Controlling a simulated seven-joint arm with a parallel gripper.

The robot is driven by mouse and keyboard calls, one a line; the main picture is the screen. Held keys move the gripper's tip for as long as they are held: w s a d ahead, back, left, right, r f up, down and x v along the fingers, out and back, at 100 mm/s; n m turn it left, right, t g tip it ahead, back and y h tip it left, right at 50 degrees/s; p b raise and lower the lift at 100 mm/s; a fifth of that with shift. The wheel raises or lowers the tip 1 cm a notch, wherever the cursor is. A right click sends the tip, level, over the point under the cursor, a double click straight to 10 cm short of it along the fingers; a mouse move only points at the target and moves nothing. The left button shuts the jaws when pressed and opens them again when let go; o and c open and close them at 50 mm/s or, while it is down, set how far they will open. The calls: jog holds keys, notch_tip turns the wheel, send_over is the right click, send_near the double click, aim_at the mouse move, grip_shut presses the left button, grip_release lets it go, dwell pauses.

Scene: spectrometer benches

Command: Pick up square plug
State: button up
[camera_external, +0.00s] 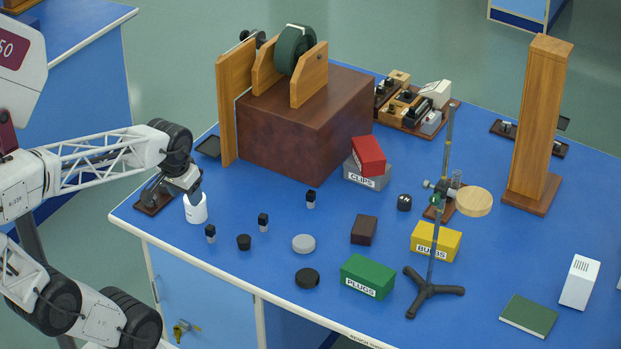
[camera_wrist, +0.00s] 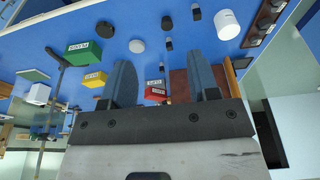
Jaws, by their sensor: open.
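Several small dark blocks with lighter tops, which look like the plugs, stand on the blue bench: a left one (camera_external: 210,234), a middle one (camera_external: 263,222) and a right one (camera_external: 311,199). A short round dark plug (camera_external: 244,242) stands among them. I cannot tell for sure which one is the square plug. Small dark plugs (camera_wrist: 168,43) also show in the wrist view, beyond my fingers. My gripper (camera_wrist: 162,80) is open and empty, its two fingers well apart. In the external view it is at the bench's left end, by the white cup (camera_external: 195,209), clear of the plugs.
A grey disc (camera_external: 304,243), a black disc (camera_external: 307,278) and a green PLUGS box (camera_external: 368,276) lie right of the plugs. A big wooden box (camera_external: 305,130) rises behind.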

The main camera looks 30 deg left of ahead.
jog(key=n+g, duration=0.3)
jog(key=n, duration=1.6)
send_over(210, 227)
notch_tip(210, 227, down, 22)
jog(key=shift+f, duration=1.3)
jog(key=shift+f, duration=2.6)
jog(key=shift+c, duration=0.3)
jog(key=c, duration=1)
